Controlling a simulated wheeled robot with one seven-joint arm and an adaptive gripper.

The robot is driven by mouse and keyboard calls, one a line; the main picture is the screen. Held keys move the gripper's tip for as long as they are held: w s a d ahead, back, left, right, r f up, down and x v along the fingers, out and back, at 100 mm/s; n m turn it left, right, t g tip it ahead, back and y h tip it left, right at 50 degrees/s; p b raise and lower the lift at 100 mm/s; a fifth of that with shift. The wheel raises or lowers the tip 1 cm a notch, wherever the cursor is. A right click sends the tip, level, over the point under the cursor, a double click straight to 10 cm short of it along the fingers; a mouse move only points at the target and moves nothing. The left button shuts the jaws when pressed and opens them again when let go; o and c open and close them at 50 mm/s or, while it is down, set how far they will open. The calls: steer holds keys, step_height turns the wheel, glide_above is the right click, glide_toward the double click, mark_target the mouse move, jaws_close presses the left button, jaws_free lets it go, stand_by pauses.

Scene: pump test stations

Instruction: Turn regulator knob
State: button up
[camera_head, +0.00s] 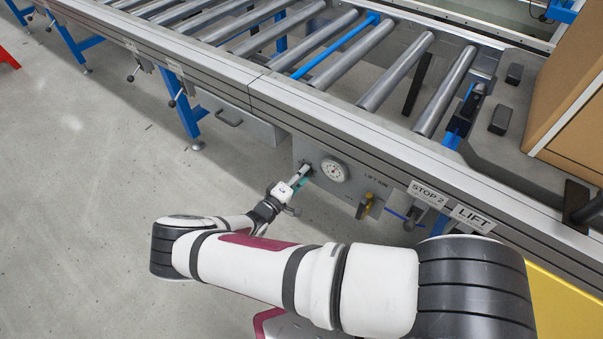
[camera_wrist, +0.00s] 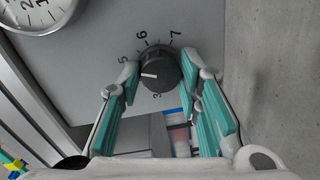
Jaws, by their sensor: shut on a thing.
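The regulator knob (camera_wrist: 157,74) is dark and round, with a white pointer line and a numbered scale around it on a grey panel. In the wrist view the line points left, a little below the printed 5. My gripper (camera_wrist: 160,80) has its two teal-padded fingers on either side of the knob, shut on it. In the head view my gripper (camera_head: 299,178) is at the grey panel (camera_head: 349,194) under the conveyor, left of the gauge. The knob itself is hidden there by my gripper.
A round white pressure gauge (camera_head: 334,170) sits close to my gripper; part of it shows in the wrist view (camera_wrist: 34,10). A brass valve (camera_head: 365,205) is right of it. The roller conveyor's edge (camera_head: 260,85) runs above. The floor (camera_head: 90,200) at left is clear.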

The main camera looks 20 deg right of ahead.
steer(key=shift+m, duration=0.3)
steer(key=o, duration=1.1)
steer(key=shift+o, duration=0.2)
steer(key=v, duration=1.2)
